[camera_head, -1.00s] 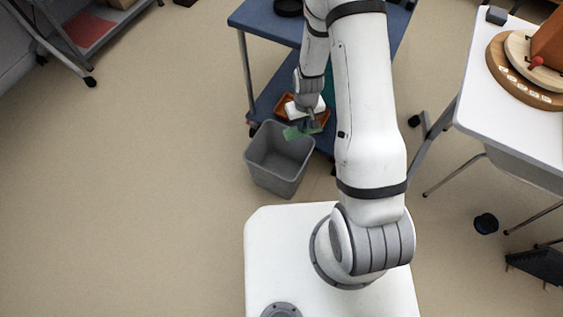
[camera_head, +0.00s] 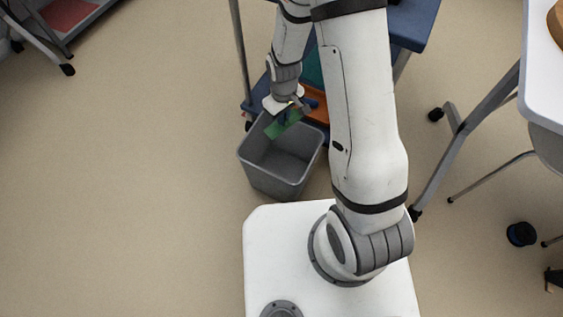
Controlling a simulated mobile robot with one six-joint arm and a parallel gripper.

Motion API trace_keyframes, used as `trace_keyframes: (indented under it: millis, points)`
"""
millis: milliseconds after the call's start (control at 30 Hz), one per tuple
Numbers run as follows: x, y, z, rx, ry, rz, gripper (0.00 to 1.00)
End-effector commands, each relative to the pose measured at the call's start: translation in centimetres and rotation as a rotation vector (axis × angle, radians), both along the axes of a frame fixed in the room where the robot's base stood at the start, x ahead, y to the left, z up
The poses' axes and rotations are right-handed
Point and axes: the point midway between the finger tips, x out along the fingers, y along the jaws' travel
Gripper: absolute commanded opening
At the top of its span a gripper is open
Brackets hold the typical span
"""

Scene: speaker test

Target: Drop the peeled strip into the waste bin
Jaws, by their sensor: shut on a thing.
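A grey open-topped waste bin (camera_head: 280,178) stands on the floor in front of my base, beside the blue cart. My gripper (camera_head: 291,112) is over the bin's far part, near its back rim. It is shut on a green strip (camera_head: 285,125), which hangs tilted at the bin's opening. I cannot tell whether its lower edge is below the rim. The visible inside of the bin looks empty; part of its back is hidden by the strip and my gripper.
A blue cart (camera_head: 415,25) stands behind the bin, with an orange tray (camera_head: 315,108) on its lower shelf, partly hidden by my arm. A white table (camera_head: 545,80) is at the right. A dark round object (camera_head: 521,234) lies on the floor at the right.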

Motion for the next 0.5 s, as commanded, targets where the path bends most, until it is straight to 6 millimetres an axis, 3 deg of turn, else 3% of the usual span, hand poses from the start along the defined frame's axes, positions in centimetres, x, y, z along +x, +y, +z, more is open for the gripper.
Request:
trace_keyframes:
  millis: [300,500]
  points:
    - [0.1,-0.6,-3.9,0.0,0.001,-0.017,0.0]
    - [0.2,-0.7,-5.4,0.0,0.0,-0.02,0.0]
